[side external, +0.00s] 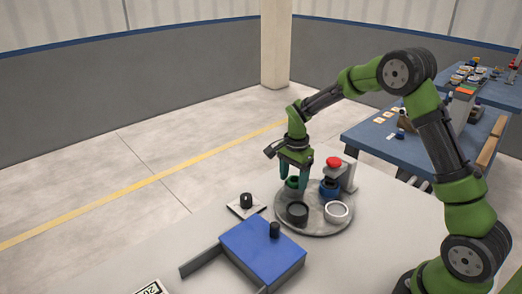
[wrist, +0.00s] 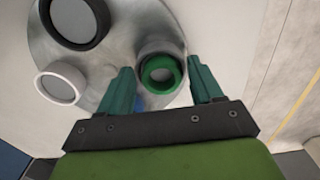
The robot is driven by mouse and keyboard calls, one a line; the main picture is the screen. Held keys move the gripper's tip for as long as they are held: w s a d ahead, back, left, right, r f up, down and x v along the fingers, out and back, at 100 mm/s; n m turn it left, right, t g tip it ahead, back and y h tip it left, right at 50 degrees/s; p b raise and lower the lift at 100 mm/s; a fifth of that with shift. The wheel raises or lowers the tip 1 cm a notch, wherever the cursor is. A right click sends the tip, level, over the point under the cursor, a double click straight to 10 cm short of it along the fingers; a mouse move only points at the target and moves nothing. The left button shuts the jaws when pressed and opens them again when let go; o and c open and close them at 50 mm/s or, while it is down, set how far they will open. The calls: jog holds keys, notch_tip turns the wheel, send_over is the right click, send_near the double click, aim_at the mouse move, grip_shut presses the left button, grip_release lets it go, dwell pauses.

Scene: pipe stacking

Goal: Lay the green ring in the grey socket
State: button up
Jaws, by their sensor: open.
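The green ring (wrist: 162,86) shows in the wrist view at the mouth of the grey socket (wrist: 158,45), with grey visible around its far side. I cannot tell how deep it sits. In the side external view the green ring (side external: 292,183) is low between the fingers, at the back left of the round plate, and the socket there is mostly hidden. My gripper (wrist: 162,82) is open, one finger on each side of the ring, with gaps showing between fingers and ring. It also shows in the side external view (side external: 292,178), pointing down.
The round grey plate (side external: 310,229) also bears a dark cup (side external: 297,212), a white cup (side external: 338,212) and a blue piece (side external: 329,188). A red-topped stand (side external: 334,162) rises close behind. A blue box (side external: 262,250) with a black knob and a small black-knobbed plate (side external: 246,203) stand nearby.

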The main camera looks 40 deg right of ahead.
notch_tip(320, 180, up, 12)
jog(key=s+a+r+n+t, duration=0.3)
jog(key=s+a+r+n, duration=0.3)
jog(key=s+r, duration=0.3)
jog(key=s+a+n+t+y, duration=0.1)
jog(key=s+a+n+t, duration=0.1)
jog(key=s+n, duration=0.2)
jog(key=s+a+f+n+t+y, duration=0.1)
jog(key=s+a+n+t, duration=0.1)
jog(key=s, duration=0.7)
jog(key=shift+a+n, duration=0.25)
jog(key=shift+n, duration=0.65)
